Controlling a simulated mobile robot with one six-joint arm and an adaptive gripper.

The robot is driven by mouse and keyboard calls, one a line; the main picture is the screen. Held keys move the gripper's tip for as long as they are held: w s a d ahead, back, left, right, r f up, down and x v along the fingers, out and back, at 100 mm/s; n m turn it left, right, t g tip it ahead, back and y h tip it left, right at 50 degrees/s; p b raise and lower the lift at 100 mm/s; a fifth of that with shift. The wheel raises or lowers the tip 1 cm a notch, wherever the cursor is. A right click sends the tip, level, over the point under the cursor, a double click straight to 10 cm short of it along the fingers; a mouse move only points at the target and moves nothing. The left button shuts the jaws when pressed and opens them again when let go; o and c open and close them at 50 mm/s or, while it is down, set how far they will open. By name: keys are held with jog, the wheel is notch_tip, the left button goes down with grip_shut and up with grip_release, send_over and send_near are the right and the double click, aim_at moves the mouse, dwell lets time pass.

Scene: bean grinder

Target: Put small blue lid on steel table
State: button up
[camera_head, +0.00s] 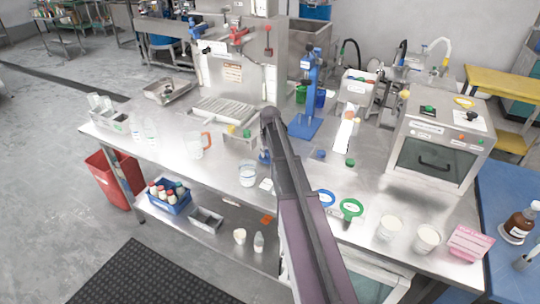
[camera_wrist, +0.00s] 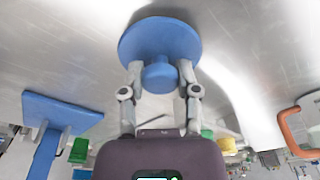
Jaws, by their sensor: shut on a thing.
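The small blue lid (camera_wrist: 160,38) is a round blue disc with a short knob (camera_wrist: 158,77). In the wrist view my gripper (camera_wrist: 158,72) is shut on the knob, one finger on each side. The disc lies beyond the fingertips, over the bare steel table (camera_wrist: 70,40); whether it touches the steel I cannot tell. In the head view my arm hides most of the gripper. A bit of blue (camera_head: 264,157) beside the arm seems to be the lid. The steel table (camera_head: 165,135) carries many items.
A blue stand (camera_head: 308,95) stands right of my arm's end. A jug with an orange handle (camera_head: 196,146) is to the left and a clear tub (camera_head: 248,175) is nearer. Bare steel shows left of the jug.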

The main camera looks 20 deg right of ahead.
aim_at(269, 160)
jog(key=shift+f, duration=0.15)
jog(key=o, duration=0.9)
jog(key=shift+r, duration=0.2)
notch_tip(269, 160, up, 12)
jog(key=s+p, duration=0.1)
jog(key=p, duration=1.1)
jog(key=shift+s+a, duration=0.15)
jog(key=shift+s, duration=0.25)
jog(key=shift+f, duration=0.1)
jog(key=s+a+n+g, duration=0.1)
jog(key=s+a, duration=2)
jog(key=s, duration=0.3)
jog(key=shift+s+a+g, duration=0.15)
jog(key=shift+a+g, duration=0.05)
jog(key=shift+g, duration=0.2)
